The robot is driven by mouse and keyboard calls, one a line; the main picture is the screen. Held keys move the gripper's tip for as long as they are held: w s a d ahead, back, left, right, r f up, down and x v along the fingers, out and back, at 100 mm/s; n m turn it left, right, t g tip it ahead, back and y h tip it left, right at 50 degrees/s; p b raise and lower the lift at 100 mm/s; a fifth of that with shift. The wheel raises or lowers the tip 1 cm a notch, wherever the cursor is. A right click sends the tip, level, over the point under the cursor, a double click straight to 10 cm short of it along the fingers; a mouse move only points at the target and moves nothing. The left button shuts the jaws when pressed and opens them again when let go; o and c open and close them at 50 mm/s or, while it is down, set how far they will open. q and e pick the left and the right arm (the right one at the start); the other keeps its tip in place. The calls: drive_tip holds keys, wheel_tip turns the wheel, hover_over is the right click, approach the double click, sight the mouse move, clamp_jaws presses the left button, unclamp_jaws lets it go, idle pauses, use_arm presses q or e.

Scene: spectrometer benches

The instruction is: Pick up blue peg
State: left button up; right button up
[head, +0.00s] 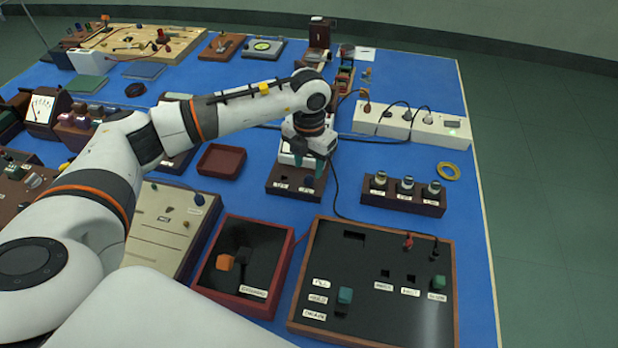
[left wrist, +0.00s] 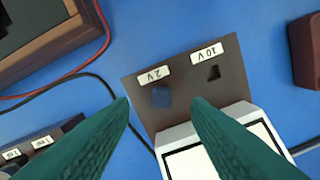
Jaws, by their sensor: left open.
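The blue peg (left wrist: 161,96) stands in the hole marked 2V on a dark panel (left wrist: 228,88) joined to a small white meter (left wrist: 185,135). The other hole, marked 10V, looks empty. In the head view the blue peg (head: 308,181) shows small, just below my left gripper (head: 308,166). In the left wrist view the two teal fingers of my left gripper (left wrist: 160,101) are open and apart, one on each side of the peg in the picture. No contact with the peg shows. My right gripper is not in view.
A box with three round terminals (head: 403,193) stands to the right, near a yellow ring (head: 449,171). A black panel with teal blocks (head: 375,300) and a red-framed box (head: 240,265) stand in front. A white power strip (head: 412,124) and dark cables lie behind.

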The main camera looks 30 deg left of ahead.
sight(309, 177)
use_arm(q)
wheel_tip(309, 177, down, 4)
drive_tip(key=shift+w+f+p, duration=0.15)
drive_tip(key=shift+p, duration=0.25)
drive_tip(key=shift+c, duration=0.5)
clamp_jaws()
wheel_tip(309, 177, up, 13)
idle(0.3)
